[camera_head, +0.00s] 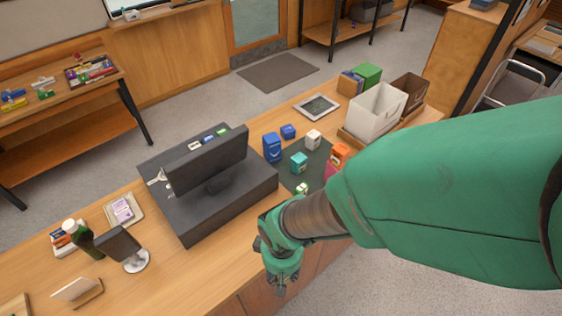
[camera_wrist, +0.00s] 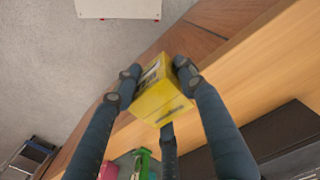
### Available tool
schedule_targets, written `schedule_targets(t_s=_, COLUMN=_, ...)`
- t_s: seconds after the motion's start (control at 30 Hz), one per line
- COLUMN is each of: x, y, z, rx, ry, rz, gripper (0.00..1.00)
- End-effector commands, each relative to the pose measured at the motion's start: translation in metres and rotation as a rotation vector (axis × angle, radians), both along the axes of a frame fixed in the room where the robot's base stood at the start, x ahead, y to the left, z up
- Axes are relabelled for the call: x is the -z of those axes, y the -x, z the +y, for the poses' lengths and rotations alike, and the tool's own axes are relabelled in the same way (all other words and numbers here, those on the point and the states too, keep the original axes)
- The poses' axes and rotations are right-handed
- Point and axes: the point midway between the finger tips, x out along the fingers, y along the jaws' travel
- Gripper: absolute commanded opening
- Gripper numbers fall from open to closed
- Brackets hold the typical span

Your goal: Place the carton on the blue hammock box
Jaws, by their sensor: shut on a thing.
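My gripper (camera_wrist: 155,80) is shut on a yellow carton (camera_wrist: 158,101) with a dark printed panel. In the head view my gripper (camera_head: 281,278) hangs just in front of the counter's front edge, and I cannot make out the carton there. A taller blue box (camera_head: 271,148) stands on the counter right of the monitor. A smaller blue box (camera_head: 288,131) stands behind it. I cannot read which of them is the hammock box. Both are apart from my gripper, farther back on the counter.
Near the blue boxes are a teal box (camera_head: 299,162), a white box (camera_head: 313,139) and an orange box (camera_head: 340,153), around a dark mat (camera_head: 290,178). A monitor (camera_head: 210,160) stands to the left.

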Motion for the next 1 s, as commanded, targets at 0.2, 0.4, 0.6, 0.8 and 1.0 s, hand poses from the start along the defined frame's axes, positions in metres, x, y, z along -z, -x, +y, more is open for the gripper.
schedule_targets(t_s=0.2, x=-0.008, y=-0.011, z=0.004, rx=0.013, ry=-0.001, rz=-0.001, gripper=0.11)
schedule_targets(t_s=0.4, x=-0.024, y=-0.039, z=0.014, rx=0.045, ry=0.000, rz=0.000, gripper=0.11)
schedule_targets(t_s=0.6, x=-0.044, y=-0.080, z=0.025, rx=0.092, ry=0.000, rz=0.000, gripper=0.11)
schedule_targets(t_s=0.8, x=-0.064, y=-0.127, z=0.034, rx=0.143, ry=0.001, rz=0.001, gripper=0.11)
schedule_targets(t_s=1.0, x=-0.080, y=-0.173, z=0.040, rx=0.193, ry=0.001, rz=0.001, gripper=0.11)
